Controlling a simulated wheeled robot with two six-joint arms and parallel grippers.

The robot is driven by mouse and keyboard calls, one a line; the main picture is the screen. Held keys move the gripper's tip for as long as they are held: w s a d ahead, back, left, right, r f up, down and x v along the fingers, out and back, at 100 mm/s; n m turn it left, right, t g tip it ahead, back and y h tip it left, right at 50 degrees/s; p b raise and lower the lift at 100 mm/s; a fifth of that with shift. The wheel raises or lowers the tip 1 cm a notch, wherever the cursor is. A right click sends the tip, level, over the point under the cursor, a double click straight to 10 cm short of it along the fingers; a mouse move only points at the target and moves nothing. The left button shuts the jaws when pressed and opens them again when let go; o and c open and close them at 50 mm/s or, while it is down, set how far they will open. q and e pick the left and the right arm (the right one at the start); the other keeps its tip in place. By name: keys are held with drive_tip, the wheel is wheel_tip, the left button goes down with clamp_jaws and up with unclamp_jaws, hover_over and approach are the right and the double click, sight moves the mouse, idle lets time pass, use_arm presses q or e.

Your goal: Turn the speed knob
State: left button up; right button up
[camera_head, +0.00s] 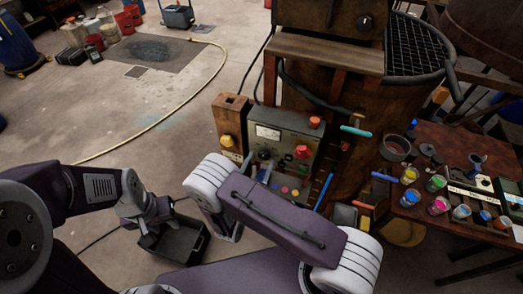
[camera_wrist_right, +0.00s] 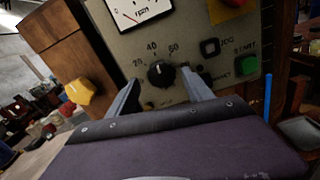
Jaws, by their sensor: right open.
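The speed knob (camera_wrist_right: 161,73) is a round black dial with a white pointer mark, set in a ring of numbers on the grey control panel (camera_head: 283,122). In the right wrist view, my right gripper (camera_wrist_right: 161,84) is open, with one finger on each side of the knob's lower part. I cannot tell whether the fingers touch it. In the head view my right forearm hides most of the right gripper. My left gripper (camera_head: 149,212) hangs at lower left, away from the panel; its jaws are too unclear to read.
An RPM gauge (camera_wrist_right: 141,10) sits above the knob, with a JOG button (camera_wrist_right: 210,47) and green START button (camera_wrist_right: 246,65) to its right. A yellow knob (camera_wrist_right: 79,91) is on the wooden box at left. A table (camera_head: 432,142) with paint pots stands right.

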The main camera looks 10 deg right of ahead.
drive_tip(key=shift+w+d, duration=0.4)
drive_tip(key=shift+w, duration=0.1)
drive_tip(key=shift+s+a+r, duration=0.1)
drive_tip(key=shift+s+r, duration=0.1)
drive_tip(key=shift+s, duration=0.3)
drive_tip(key=shift+s+r, duration=0.1)
drive_tip(key=shift+s, duration=0.05)
drive_tip(key=shift+c, duration=1.4)
use_arm(q)
drive_tip(key=shift+r, duration=0.2)
use_arm(e)
clamp_jaws()
use_arm(q)
drive_tip(key=shift+f, duration=0.1)
use_arm(e)
drive_tip(key=n, duration=0.4)
drive_tip(key=shift+b, duration=0.35)
use_arm(q)
drive_tip(key=shift+f, duration=0.35)
use_arm(e)
drive_tip(key=n, duration=0.5)
drive_tip(key=shift+n, duration=0.3)
